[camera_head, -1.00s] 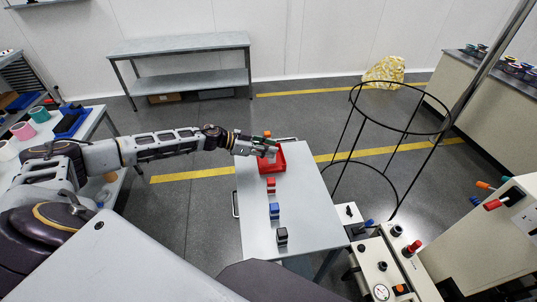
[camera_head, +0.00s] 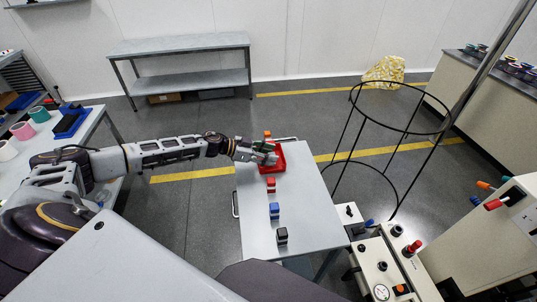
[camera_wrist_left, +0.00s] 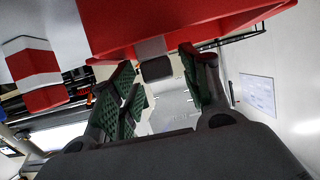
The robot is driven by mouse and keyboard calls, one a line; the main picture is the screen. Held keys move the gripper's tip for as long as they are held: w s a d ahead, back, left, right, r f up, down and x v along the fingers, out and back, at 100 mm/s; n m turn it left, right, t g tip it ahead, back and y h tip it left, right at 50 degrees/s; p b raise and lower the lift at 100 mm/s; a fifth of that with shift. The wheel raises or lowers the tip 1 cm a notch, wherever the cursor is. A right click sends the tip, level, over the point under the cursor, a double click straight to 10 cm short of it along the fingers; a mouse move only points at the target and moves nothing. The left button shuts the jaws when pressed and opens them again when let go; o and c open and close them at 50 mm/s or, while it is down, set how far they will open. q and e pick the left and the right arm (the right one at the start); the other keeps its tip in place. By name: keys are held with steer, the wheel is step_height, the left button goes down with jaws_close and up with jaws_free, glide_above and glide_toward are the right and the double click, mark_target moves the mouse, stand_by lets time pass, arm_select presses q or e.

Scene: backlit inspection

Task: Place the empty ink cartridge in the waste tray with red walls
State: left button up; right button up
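The red-walled tray (camera_head: 283,160) sits at the far end of the narrow grey table. My left gripper (camera_head: 271,152) is over it, coming from the left. In the left wrist view its green-padded fingers (camera_wrist_left: 165,88) are spread apart. Between them shows a small block with a dark end and a grey part (camera_wrist_left: 156,68), likely the empty cartridge; neither pad visibly touches it. It shows against the red tray wall (camera_wrist_left: 200,25); I cannot tell whether it rests on the tray floor. In the head view the gripper hides it. My right gripper is out of view.
A red cartridge (camera_head: 271,186), a blue one (camera_head: 274,211) and a black one (camera_head: 281,236) line the table (camera_head: 255,225) nearer me. An orange piece (camera_head: 267,134) shows behind the gripper. A black wire hoop stand (camera_head: 352,95) stands to the right.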

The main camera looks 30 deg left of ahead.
arm_select(q)
steer(key=shift+r, duration=0.15)
steer(key=b+v, duration=0.1)
steer(key=v, duration=1.1)
stand_by(0.8)
